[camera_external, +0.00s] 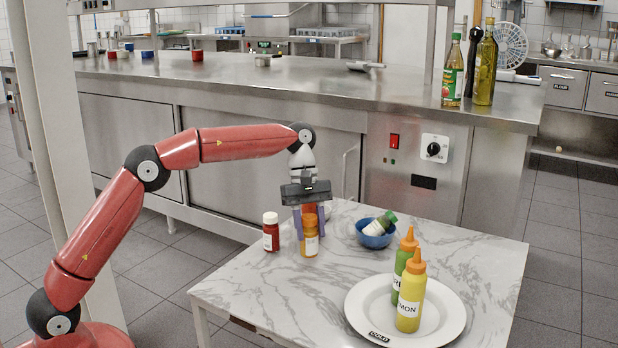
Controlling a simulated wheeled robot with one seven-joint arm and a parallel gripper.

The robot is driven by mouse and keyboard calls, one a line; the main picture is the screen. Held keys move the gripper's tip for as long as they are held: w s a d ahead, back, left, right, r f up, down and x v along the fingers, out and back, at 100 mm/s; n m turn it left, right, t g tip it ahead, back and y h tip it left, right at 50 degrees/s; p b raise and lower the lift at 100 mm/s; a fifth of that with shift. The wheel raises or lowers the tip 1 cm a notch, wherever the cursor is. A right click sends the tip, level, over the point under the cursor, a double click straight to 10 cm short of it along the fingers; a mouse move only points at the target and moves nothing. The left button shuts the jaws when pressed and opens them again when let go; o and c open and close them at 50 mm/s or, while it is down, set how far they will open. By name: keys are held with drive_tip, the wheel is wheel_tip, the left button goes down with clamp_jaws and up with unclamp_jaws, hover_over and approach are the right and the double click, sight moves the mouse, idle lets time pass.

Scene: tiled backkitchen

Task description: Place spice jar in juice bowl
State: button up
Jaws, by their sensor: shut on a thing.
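My gripper (310,216) points down over the marble-topped table, its purple fingers closed around the top of an orange-brown jar (309,242) with a pale label. The jar is upright; I cannot tell whether its base touches the table. A red jar (271,234) with a white lid stands upright just left of it. To the right is a small blue bowl (376,241) with a white, green-lidded container (379,224) lying tilted in it. Part of a white object (326,210) shows behind my gripper, mostly hidden. No label naming a spice or juice is readable on the jars or bowl.
A white plate (447,311) at the table's front right holds a yellow squeeze bottle (410,299) and a green one (396,282), both orange-capped. The table's (290,300) front left is clear.

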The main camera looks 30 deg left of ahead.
drive_tip(key=w+d+r+n+t+h, duration=0.1)
drive_tip(key=w+d+r+n+t, duration=0.25)
drive_tip(key=d+n, duration=0.5)
drive_tip(key=shift+g, duration=0.25)
drive_tip(key=shift+d+f+b, duration=0.1)
drive_tip(key=shift+f+b, duration=1.05)
drive_tip(key=shift+f, duration=2.7)
drive_tip(key=shift+f, duration=0.15)
drive_tip(key=o, duration=1.1)
drive_tip(key=shift+c, duration=0.2)
